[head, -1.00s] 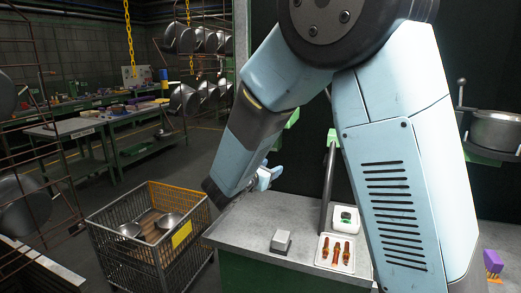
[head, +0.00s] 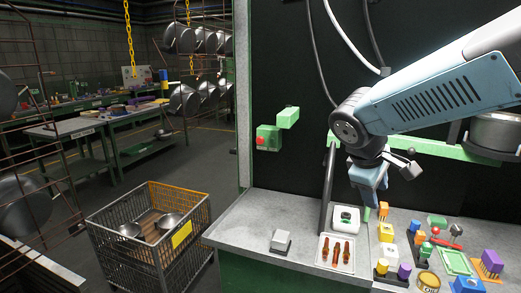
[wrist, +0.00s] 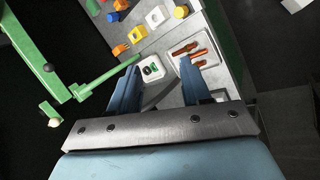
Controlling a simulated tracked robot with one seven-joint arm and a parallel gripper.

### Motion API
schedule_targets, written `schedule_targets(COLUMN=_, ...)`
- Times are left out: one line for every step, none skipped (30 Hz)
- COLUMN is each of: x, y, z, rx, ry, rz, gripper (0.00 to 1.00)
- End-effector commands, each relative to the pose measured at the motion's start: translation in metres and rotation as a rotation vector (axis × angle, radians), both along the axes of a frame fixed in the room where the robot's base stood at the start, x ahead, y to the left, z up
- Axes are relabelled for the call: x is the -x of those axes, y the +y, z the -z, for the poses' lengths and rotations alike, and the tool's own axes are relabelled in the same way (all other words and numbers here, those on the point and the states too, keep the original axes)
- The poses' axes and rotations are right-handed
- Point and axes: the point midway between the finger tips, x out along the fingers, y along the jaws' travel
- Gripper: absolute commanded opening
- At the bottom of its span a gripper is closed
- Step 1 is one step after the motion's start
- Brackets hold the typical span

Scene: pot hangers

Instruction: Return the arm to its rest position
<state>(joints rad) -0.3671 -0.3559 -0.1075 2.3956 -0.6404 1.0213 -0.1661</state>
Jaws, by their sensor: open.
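My gripper (head: 368,196) hangs from my arm above the grey workbench (head: 228,234), pointing down, beside a white box with a dark and green top (head: 346,219). In the wrist view my gripper (wrist: 157,68) has its two blue fingers well apart with nothing held between them. The white box (wrist: 152,68) shows beyond the gap. My arm comes in from the right edge of the head view and bends down at a dark joint.
A white tray with brown parts (head: 336,254) and a grey block (head: 281,242) lie on the bench. Several coloured blocks stand at right. A green bracket with a red button (head: 268,138) is on the dark wall. A wire cart with pans (head: 150,240) stands left.

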Motion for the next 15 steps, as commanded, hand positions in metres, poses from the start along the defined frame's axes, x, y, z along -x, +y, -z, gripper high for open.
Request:
schedule_targets(x=0.013, y=-0.004, z=-0.003, rx=-0.064, ry=-0.029, rz=0.06, gripper=0.48)
schedule_targets(x=0.019, y=-0.004, z=-0.005, rx=-0.102, ry=-0.047, rz=0.094, gripper=0.48)
schedule_targets(x=0.028, y=-0.004, z=-0.007, rx=-0.154, ry=-0.068, rz=0.138, gripper=0.48)
schedule_targets(x=0.034, y=-0.004, z=-0.008, rx=-0.192, ry=-0.085, rz=0.172, gripper=0.48)
schedule_targets(x=0.04, y=-0.003, z=-0.01, rx=-0.229, ry=-0.102, rz=0.205, gripper=0.48)
schedule_targets(x=0.048, y=-0.002, z=-0.012, rx=-0.278, ry=-0.127, rz=0.247, gripper=0.48)
schedule_targets(x=0.053, y=-0.001, z=-0.013, rx=-0.315, ry=-0.145, rz=0.279, gripper=0.48)
schedule_targets(x=0.059, y=0.001, z=-0.015, rx=-0.354, ry=-0.164, rz=0.311, gripper=0.48)
schedule_targets(x=0.065, y=0.003, z=-0.018, rx=-0.402, ry=-0.188, rz=0.352, gripper=0.48)
schedule_targets(x=0.07, y=0.004, z=-0.02, rx=-0.436, ry=-0.207, rz=0.382, gripper=0.48)
schedule_targets(x=0.075, y=0.006, z=-0.021, rx=-0.47, ry=-0.225, rz=0.41, gripper=0.48)
schedule_targets(x=0.08, y=0.009, z=-0.023, rx=-0.511, ry=-0.248, rz=0.443, gripper=0.48)
schedule_targets(x=0.084, y=0.01, z=-0.025, rx=-0.539, ry=-0.264, rz=0.467, gripper=0.48)
schedule_targets(x=0.087, y=0.012, z=-0.027, rx=-0.567, ry=-0.278, rz=0.488, gripper=0.48)
schedule_targets(x=0.09, y=0.014, z=-0.029, rx=-0.598, ry=-0.296, rz=0.515, gripper=0.48)
